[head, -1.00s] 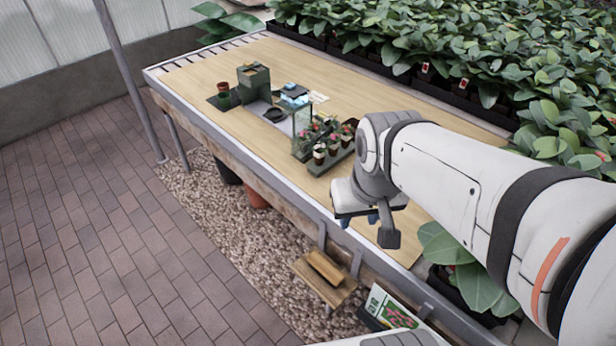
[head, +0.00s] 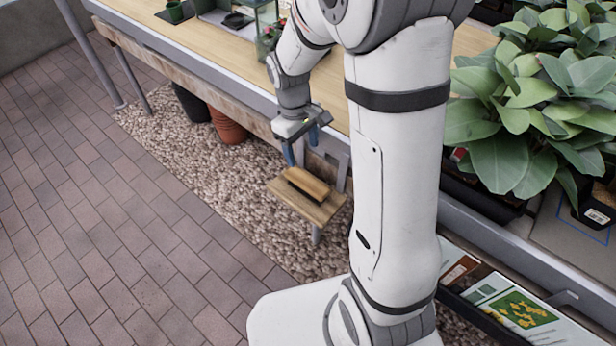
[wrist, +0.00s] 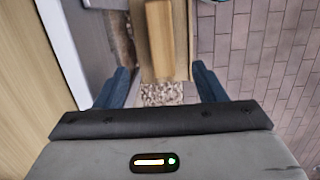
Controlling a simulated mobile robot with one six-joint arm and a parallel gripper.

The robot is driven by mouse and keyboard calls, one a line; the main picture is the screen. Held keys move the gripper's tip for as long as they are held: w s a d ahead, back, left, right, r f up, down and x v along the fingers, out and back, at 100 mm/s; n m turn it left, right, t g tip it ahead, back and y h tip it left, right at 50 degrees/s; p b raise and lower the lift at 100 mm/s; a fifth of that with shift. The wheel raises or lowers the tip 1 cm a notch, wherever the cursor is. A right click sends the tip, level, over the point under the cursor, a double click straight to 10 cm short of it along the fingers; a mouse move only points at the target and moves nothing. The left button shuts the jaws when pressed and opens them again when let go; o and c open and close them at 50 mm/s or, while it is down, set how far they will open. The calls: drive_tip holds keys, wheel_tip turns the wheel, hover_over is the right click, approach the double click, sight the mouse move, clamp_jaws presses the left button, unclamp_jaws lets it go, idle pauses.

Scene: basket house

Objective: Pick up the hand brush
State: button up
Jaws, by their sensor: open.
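The hand brush (head: 308,182) has a wooden back and a dark underside. It lies on a small wooden stool (head: 288,203) beside the bench. The brush also shows in the wrist view (wrist: 158,38), at the top centre, with its near end close to the stool's near edge. My gripper (head: 301,147) points down with its blue fingers apart, above and slightly behind the brush in the head view. In the wrist view the open fingers (wrist: 162,78) stand left and right of the brush's line, with nothing between them. The brush's far end is cut off there.
The bench (head: 225,68) runs close behind the stool, its metal edge and leg near my gripper. Dark and terracotta pots (head: 228,126) stand under it. Gravel (head: 185,160) surrounds the stool, with open brick paving (head: 90,230) to the left. Leafy plants (head: 530,110) fill the right.

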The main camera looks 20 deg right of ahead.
sight(306, 180)
drive_tip(key=f+b, duration=0.1)
drive_tip(key=f, duration=0.3)
drive_tip(key=f+b, duration=0.1)
drive_tip(key=f, duration=0.2)
drive_tip(key=shift+s+d+f, duration=0.15)
drive_tip(key=shift+d+f, duration=0.05)
drive_tip(key=shift+f, duration=0.2)
drive_tip(key=shift+s+d+f+b, duration=0.15)
drive_tip(key=shift+f+b, duration=0.2)
drive_tip(key=shift+f, duration=0.6)
drive_tip(key=shift+s+f+b, duration=0.2)
drive_tip(key=shift+f+b, duration=0.1)
drive_tip(key=shift+f, duration=0.65)
drive_tip(key=shift+s+d+f+b, duration=0.15)
drive_tip(key=shift+f+b, duration=0.2)
drive_tip(key=shift+f, duration=0.6)
drive_tip(key=shift+a, duration=0.1)
drive_tip(key=shift+c, duration=0.4)
drive_tip(key=c, duration=1)
